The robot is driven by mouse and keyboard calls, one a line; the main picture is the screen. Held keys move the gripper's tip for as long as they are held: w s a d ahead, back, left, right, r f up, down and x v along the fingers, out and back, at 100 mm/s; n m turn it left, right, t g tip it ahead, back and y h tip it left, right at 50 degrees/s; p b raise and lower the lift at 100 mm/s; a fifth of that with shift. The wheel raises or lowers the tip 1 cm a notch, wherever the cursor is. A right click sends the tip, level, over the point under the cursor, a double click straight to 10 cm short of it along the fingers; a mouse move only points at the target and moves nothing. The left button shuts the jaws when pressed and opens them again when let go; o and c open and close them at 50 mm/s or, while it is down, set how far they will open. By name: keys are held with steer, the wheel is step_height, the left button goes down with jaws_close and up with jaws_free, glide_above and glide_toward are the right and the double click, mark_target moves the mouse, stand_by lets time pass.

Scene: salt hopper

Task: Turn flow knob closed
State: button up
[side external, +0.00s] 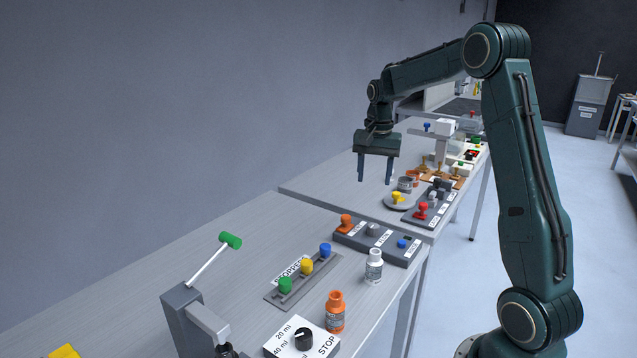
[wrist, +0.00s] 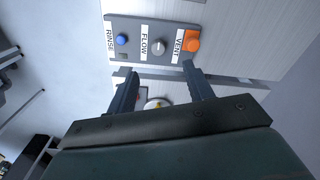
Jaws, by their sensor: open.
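The flow knob (wrist: 158,47) is a round grey knob in the middle of a dark control panel (wrist: 176,62), beside the FLOW label. In the side external view the flow knob (side external: 373,230) sits on the same panel (side external: 407,255), between an orange knob and a blue button. My gripper (side external: 376,182) is open and empty, fingers pointing down, raised well above the tables. In the wrist view the fingers of my gripper (wrist: 160,74) are apart, with the knob ahead of them, not between them. Nothing hides the knob in the wrist view.
On the panel, the orange VENT knob (wrist: 192,40) and the blue RINSE button (wrist: 122,40) flank the flow knob. A white bottle (side external: 374,266) stands in front of the panel. The wall side is clear.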

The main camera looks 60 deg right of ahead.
mark_target(373, 226)
steer(key=d+f, duration=0.1)
steer(key=d+f+m, duration=0.1)
steer(key=shift+w+d, duration=0.15)
steer(key=shift+d, duration=0.15)
steer(key=shift+f, duration=6.85)
steer(key=shift+c, duration=0.4)
steer(key=c, duration=0.9)
